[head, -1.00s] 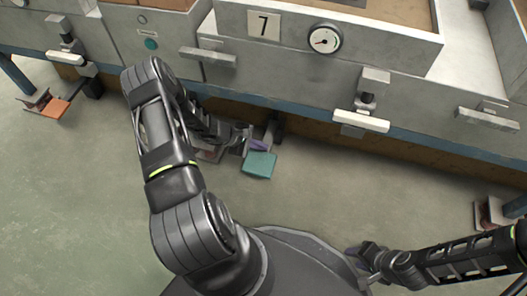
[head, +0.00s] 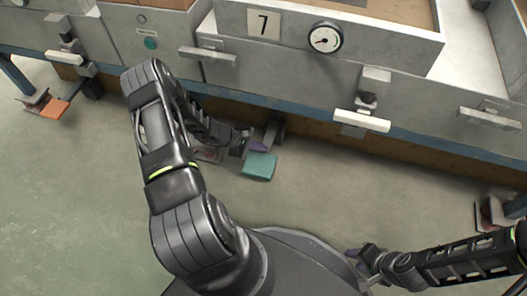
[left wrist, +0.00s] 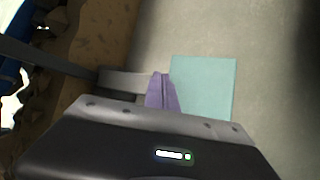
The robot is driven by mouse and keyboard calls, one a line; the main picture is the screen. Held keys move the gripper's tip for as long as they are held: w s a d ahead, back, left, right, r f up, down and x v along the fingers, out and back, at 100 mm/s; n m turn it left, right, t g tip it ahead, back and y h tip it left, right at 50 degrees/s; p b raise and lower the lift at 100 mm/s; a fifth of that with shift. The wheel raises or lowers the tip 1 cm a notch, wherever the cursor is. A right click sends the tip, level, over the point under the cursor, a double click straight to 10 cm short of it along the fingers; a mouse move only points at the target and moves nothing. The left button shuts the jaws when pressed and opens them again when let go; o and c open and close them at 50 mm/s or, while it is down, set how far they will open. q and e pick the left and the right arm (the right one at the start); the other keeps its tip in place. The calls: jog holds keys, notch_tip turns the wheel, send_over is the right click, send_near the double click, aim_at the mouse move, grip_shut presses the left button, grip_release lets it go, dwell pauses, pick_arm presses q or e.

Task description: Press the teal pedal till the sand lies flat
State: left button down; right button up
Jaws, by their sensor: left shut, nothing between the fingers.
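The teal pedal (head: 259,167) is low in front of the machine, below the number 7 panel. It also shows in the left wrist view (left wrist: 205,88), flat and square. My left gripper (head: 258,146) is shut and empty, its purple fingertips at the pedal's machine-side edge. In the left wrist view the fingertips (left wrist: 162,92) overlap or touch the pedal's left edge; whether they press on it is unclear. The sand (head: 395,10) shows only in part in the tray at the top; its evenness cannot be judged. My right gripper (head: 357,258) is low at the right, away from the pedal.
A round dial (head: 325,38) sits beside the number 7 plate (head: 263,24). White-handled levers (head: 362,120) stick out of the machine front. An orange pedal (head: 53,108) is at far left. The floor in front of the teal pedal is clear.

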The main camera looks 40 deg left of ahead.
aim_at(256, 155)
pick_arm(q)
jog(key=shift+s+f+b, duration=0.15)
jog(key=shift+f+b, duration=1.25)
jog(key=shift+f, duration=0.3)
dwell(1.0)
jog(key=shift+s+d+f+b, duration=0.15)
jog(key=shift+s+f+b, duration=0.1)
jog(key=shift+f+b, duration=0.45)
dwell(0.7)
jog(key=shift+f, duration=0.1)
jog(key=shift+r+p, duration=2.35)
jog(key=shift+r, duration=0.55)
jog(key=shift+w+r, duration=0.2)
jog(key=shift+w+r, duration=0.1)
jog(key=shift+r, duration=0.05)
jog(key=shift+w+r+p, duration=0.2)
jog(key=shift+r+p, duration=1.6)
jog(key=shift+r, duration=0.6)
